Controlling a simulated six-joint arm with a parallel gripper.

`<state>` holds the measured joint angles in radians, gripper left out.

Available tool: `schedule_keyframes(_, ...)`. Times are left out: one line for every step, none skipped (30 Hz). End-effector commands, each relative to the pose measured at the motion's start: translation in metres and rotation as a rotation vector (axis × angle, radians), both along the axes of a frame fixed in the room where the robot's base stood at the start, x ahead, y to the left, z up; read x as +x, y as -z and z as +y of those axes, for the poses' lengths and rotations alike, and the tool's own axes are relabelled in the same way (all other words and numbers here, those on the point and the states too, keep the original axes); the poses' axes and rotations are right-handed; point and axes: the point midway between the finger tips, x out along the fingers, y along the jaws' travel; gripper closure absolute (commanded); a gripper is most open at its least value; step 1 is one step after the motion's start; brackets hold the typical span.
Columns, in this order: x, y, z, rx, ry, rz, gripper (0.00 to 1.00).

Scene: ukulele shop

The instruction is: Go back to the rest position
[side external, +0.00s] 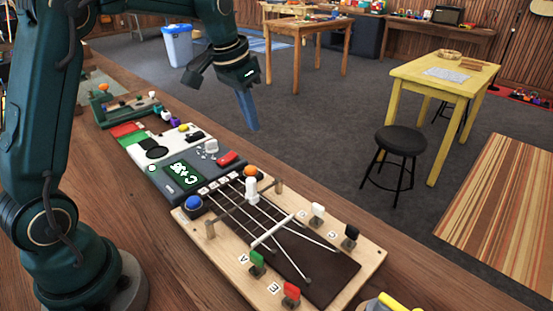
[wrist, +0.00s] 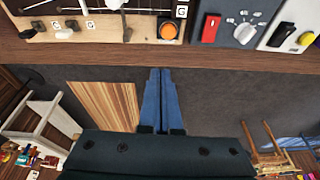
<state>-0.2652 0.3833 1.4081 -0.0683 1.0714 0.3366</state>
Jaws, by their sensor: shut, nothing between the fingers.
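My gripper (side external: 254,128) hangs at the upper middle of the side external view, with its blue fingers pointing down. In the wrist view the two blue fingers (wrist: 161,72) lie together with nothing between them. The gripper is in the air, apart from the boards, and appears beyond the workbench's far edge. The wooden string board (side external: 372,262) lies on the bench, with strings and coloured pegs. It also shows along the top of the wrist view (wrist: 140,36).
A grey panel (side external: 160,185) with a small screen, a red switch (side external: 228,159) and other control boards line the workbench (side external: 165,262). A black stool (side external: 400,140) and yellow table (side external: 445,75) stand on the floor beyond. The air around my gripper looks clear.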

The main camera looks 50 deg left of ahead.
Motion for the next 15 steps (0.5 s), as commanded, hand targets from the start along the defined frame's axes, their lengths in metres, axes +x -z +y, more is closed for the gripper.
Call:
schedule_keyframes(-0.007,-0.015,-0.009,0.01,0.021,-0.032,1.0)
schedule_keyframes(-0.012,-0.023,-0.014,0.015,0.03,-0.048,1.0)
schedule_keyframes(-0.02,-0.032,-0.021,0.02,0.04,-0.068,1.0)
schedule_keyframes(-0.027,-0.038,-0.027,0.022,0.048,-0.083,1.0)
schedule_keyframes(-0.034,-0.043,-0.031,0.024,0.054,-0.095,1.0)
schedule_keyframes(-0.044,-0.05,-0.038,0.027,0.059,-0.112,1.0)
schedule_keyframes(-0.051,-0.053,-0.042,0.029,0.062,-0.123,1.0)
schedule_keyframes(-0.059,-0.057,-0.046,0.029,0.066,-0.135,1.0)
schedule_keyframes(-0.07,-0.06,-0.051,0.031,0.07,-0.152,1.0)
schedule_keyframes(-0.078,-0.062,-0.055,0.03,0.071,-0.162,1.0)
schedule_keyframes(-0.086,-0.063,-0.059,0.029,0.073,-0.171,1.0)
schedule_keyframes(-0.097,-0.064,-0.063,0.028,0.075,-0.185,1.0)
schedule_keyframes(-0.106,-0.064,-0.066,0.026,0.074,-0.195,1.0)
schedule_keyframes(-0.114,-0.064,-0.069,0.025,0.075,-0.204,1.0)
schedule_keyframes(-0.125,-0.062,-0.073,0.021,0.073,-0.216,1.0)
